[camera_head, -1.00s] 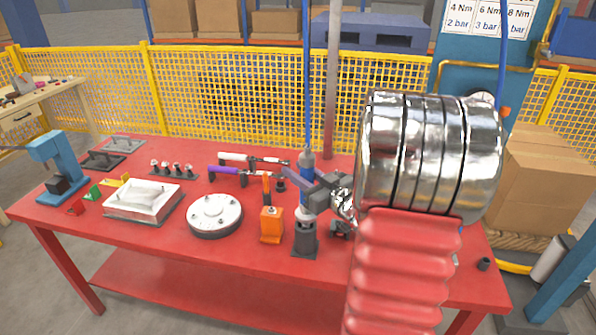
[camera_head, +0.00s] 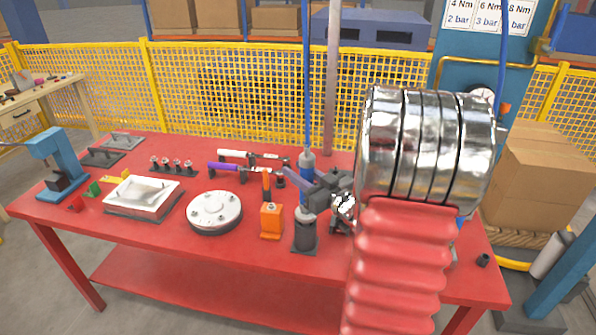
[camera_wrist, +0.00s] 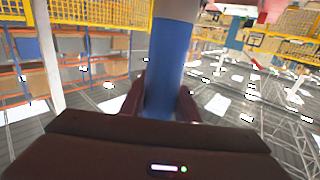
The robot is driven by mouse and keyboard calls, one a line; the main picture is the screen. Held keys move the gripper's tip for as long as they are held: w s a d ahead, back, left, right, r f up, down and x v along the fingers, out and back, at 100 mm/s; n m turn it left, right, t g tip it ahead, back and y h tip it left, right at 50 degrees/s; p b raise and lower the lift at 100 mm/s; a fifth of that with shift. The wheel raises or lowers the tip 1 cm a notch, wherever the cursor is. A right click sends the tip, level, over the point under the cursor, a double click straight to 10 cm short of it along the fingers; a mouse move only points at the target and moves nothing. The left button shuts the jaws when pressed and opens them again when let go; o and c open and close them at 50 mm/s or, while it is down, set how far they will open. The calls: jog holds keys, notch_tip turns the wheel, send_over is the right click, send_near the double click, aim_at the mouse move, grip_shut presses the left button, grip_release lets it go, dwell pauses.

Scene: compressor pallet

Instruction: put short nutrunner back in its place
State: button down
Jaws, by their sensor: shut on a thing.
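The short nutrunner (camera_head: 307,163) is an upright blue and grey cylinder with a blue hose running up from its top. My gripper (camera_head: 308,190) is shut around its middle, coming in from the right. In the wrist view the blue body of the nutrunner (camera_wrist: 170,68) stands between my two fingers (camera_wrist: 160,103). Below it on the red table is a dark grey holder (camera_head: 304,238) with a square foot. The nutrunner's lower end lines up with the holder's top in the head view; I cannot tell whether it is inside.
An orange stand (camera_head: 271,222) with a tool is just left of the holder. A round silver-topped part (camera_head: 214,211) and a white tray-like casting (camera_head: 142,196) lie farther left. Purple (camera_head: 226,167) and white-handled (camera_head: 235,154) tools lie behind. The red table's (camera_head: 180,244) front strip is bare.

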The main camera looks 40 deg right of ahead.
jog(key=shift+f, duration=0.9)
dwell(0.8)
jog(key=c, duration=1.3)
grip_release()
jog(key=shift+f, duration=0.1)
jog(key=shift+f, duration=0.1)
jog(key=shift+s, duration=0.15)
jog(key=s, duration=1.3)
jog(key=shift+s, duration=0.3)
